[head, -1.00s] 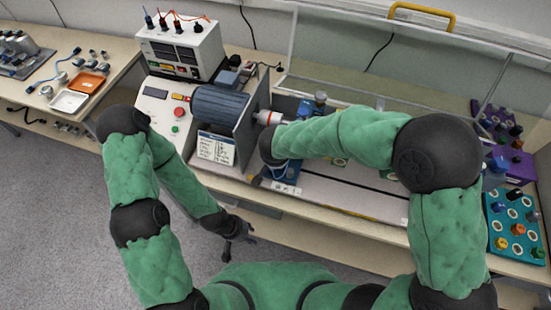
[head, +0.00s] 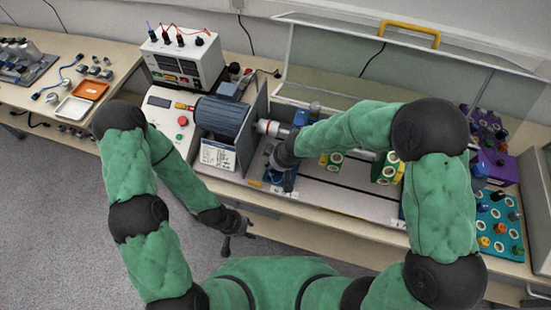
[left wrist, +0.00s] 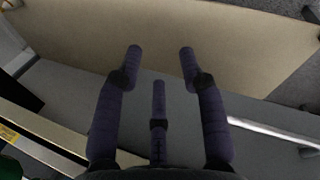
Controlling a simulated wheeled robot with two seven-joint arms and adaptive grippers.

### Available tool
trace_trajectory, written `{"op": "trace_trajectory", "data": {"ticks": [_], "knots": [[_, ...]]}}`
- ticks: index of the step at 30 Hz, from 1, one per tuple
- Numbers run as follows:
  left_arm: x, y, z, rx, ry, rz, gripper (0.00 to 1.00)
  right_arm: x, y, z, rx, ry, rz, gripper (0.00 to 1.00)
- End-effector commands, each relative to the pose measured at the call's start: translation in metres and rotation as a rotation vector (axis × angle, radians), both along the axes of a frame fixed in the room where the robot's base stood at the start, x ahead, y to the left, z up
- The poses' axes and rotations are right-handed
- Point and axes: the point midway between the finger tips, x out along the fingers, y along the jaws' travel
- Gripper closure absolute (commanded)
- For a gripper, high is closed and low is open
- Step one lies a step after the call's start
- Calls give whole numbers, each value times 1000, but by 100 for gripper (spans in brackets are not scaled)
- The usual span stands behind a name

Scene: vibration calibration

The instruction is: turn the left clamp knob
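My right gripper (head: 280,176) reaches down over the front of the test rig, beside the blue bearing block (head: 301,117). Its dark fingers overlap a blue part there, and the wrist covers most of it. The left clamp knob cannot be made out; it may be hidden by this gripper. I cannot tell whether the fingers are shut on anything. My left gripper (head: 240,233) hangs low in front of the bench, empty. In the left wrist view its dark fingers (left wrist: 160,62) are spread apart with nothing between them.
A grey-blue motor (head: 222,116) with a red-and-white coupling (head: 272,127) stands left of the right gripper. Green-and-gold blocks (head: 388,168) stand on the rig bed to the right. A raised clear guard with a yellow handle (head: 410,27) is behind. A teal tray (head: 499,228) stands far right.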

Motion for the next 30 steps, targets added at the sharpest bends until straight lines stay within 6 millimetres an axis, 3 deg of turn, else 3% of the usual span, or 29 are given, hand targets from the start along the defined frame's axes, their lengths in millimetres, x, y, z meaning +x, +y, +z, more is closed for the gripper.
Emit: {"op": "trace_trajectory", "data": {"ticks": [6, 22, 23, 24, 30], "knots": [[0, 0, 14, 0, 0, 0, 60, 1, 1, 3, 3, -3, 55, 100], [0, 0, 16, 0, 0, 0, 60, 1, 0, 1, 1, -2, 73, 100], [0, 0, 16, 0, 0, 0, 60, 1, 0, 0, 1, -2, 73, 64], [0, 0, 16, 0, 0, 0, 60, 1, 0, 0, 1, -2, 73, 59], [0, 0, 16, 0, 0, 0, 60, 1, 0, 0, 0, -1, 72, 59]]}}
